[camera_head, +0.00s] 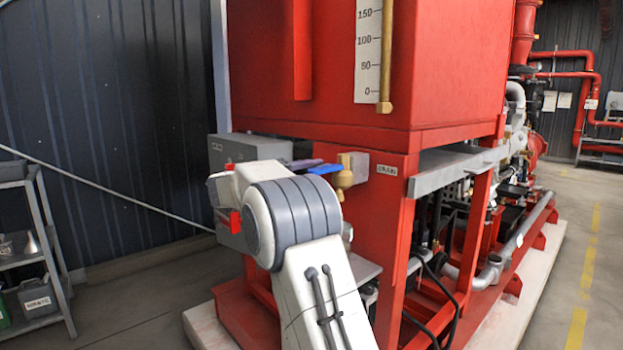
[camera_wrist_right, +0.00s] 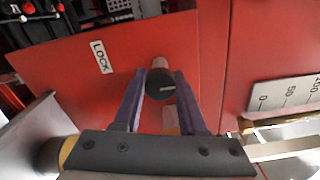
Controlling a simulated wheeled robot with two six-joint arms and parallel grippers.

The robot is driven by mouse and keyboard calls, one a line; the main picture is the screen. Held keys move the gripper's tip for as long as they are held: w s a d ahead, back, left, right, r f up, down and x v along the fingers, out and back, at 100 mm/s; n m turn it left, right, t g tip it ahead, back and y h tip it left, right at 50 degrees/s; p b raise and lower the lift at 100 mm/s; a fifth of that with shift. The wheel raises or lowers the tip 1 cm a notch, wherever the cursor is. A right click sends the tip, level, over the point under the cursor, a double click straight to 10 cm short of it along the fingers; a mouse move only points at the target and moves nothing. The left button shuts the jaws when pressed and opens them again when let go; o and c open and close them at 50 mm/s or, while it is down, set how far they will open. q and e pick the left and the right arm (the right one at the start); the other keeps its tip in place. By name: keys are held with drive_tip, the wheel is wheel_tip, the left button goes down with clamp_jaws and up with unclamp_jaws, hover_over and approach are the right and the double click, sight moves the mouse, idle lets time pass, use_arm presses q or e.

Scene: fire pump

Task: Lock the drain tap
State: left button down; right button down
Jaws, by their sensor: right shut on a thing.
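A brass tap fitting (camera_head: 345,178) sits on the front of the red frame, left of a small white label (camera_head: 387,170). My right arm comes up from below in the head view and hides much of that area. A flat blue piece shows beside the fitting; I cannot tell whether it is a finger or a handle. In the right wrist view, my right gripper (camera_wrist_right: 158,86) has its two blue-purple fingers on either side of a dark round knob (camera_wrist_right: 160,82) in front of the red panel. It is shut on this knob. A "LOCK" label (camera_wrist_right: 101,57) is left of it. My left gripper is not in view.
A gauge scale (camera_head: 368,50) with a brass rod (camera_head: 384,60) is above. A grey box (camera_head: 245,149) stands left of the tap. Pipes and machinery fill the right side. A grey shelf (camera_head: 40,240) is at far left. The floor between is clear.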

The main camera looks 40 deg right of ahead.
drive_tip(key=shift+f, duration=0.15)
drive_tip(key=shift+c, duration=2.3)
unclamp_jaws()
drive_tip(key=a, duration=1)
drive_tip(key=shift+s+a, duration=0.35)
drive_tip(key=shift+s, duration=0.05)
drive_tip(key=shift+w, duration=0.1)
